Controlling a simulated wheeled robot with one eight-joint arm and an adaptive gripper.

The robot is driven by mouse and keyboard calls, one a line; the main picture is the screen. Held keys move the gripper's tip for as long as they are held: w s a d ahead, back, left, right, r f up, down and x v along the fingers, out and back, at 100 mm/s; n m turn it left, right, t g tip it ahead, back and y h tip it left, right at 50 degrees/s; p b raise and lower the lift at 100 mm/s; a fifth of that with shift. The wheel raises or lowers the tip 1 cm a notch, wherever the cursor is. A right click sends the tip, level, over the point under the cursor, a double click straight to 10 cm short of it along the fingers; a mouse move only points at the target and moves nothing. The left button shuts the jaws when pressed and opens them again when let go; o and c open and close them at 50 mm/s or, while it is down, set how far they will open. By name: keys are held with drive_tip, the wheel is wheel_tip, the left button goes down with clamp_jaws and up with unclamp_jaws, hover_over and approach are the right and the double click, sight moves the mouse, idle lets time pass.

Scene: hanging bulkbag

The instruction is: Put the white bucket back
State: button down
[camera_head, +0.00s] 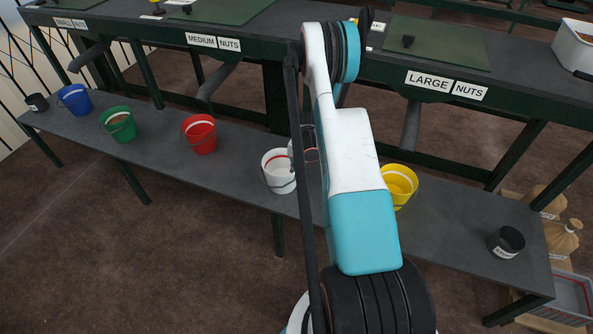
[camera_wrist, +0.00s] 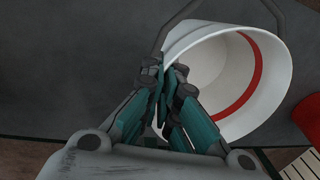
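The white bucket (camera_head: 278,172) stands on the long grey bench, left of my arm, between the red and yellow buckets. In the wrist view the white bucket (camera_wrist: 230,80) fills the upper right, its open mouth showing a red band inside. Its thin dark handle loops up at the top. My gripper (camera_wrist: 166,78) is at the near left rim, its teal fingers pinched together on the bucket wall. In the head view the gripper is mostly hidden behind my arm.
The bench (camera_head: 240,170) also holds blue (camera_head: 74,98), green (camera_head: 118,124), red (camera_head: 199,134) and yellow (camera_head: 398,186) buckets and dark pots at both ends. Behind it runs a higher dark counter with nut labels (camera_head: 446,85). Bags and a grey crate (camera_head: 572,295) stand right.

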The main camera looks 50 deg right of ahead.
drive_tip(key=shift+f, duration=0.1)
drive_tip(key=c, duration=1.8)
unclamp_jaws()
wheel_tip(320, 180, up, 12)
drive_tip(key=s+p, duration=0.1)
drive_tip(key=p, duration=0.3)
drive_tip(key=shift+s+d, duration=0.2)
drive_tip(key=shift+d, duration=0.1)
